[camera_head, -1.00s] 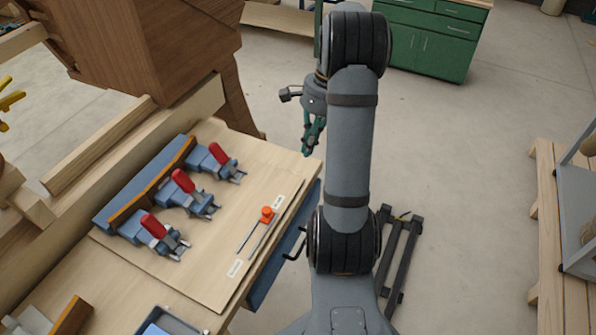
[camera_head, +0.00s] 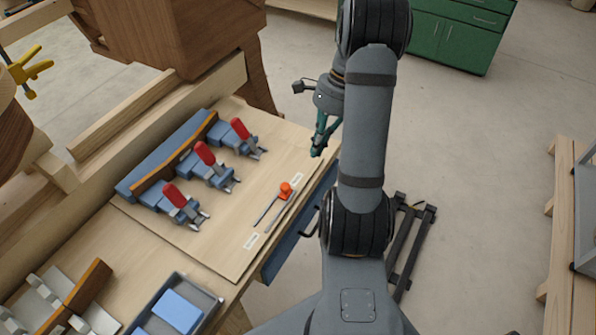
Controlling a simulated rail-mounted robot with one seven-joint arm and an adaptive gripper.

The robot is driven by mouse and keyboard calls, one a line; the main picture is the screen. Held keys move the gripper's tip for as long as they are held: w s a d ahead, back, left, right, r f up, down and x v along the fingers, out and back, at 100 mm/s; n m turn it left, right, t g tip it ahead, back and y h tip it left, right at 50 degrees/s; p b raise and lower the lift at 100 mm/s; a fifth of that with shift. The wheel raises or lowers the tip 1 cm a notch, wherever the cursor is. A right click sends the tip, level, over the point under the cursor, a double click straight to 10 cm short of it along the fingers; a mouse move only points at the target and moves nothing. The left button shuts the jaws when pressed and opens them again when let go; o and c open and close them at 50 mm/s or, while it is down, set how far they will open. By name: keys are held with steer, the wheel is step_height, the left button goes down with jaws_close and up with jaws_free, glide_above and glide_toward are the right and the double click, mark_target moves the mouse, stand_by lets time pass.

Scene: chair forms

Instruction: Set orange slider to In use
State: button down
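The orange slider (camera_head: 286,190) sits on a thin dark rail (camera_head: 266,211) on the wooden board, near the rail's far end. A small white label (camera_head: 297,179) lies at the far end and another white label (camera_head: 251,241) at the near end; their text is too small to read.
Several blue clamps with red handles (camera_head: 206,153) stand on the board left of the slider. A grey tray with a blue block (camera_head: 179,311) is at the near edge. A drawer handle (camera_head: 308,222) sticks out from the bench front. A green cabinet (camera_head: 460,35) stands behind.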

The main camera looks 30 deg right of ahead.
mark_target(285, 190)
steer(key=x, duration=0.5)
steer(key=shift+s+a+f+p, duration=0.1)
steer(key=shift+a+f+p, duration=0.1)
steer(key=shift+a+p, duration=0.1)
steer(key=a, duration=0.1)
steer(key=a+f+p, duration=0.1)
steer(key=a, duration=0.1)
steer(key=shift+a, duration=0.25)
steer(key=shift+a+f, duration=0.1)
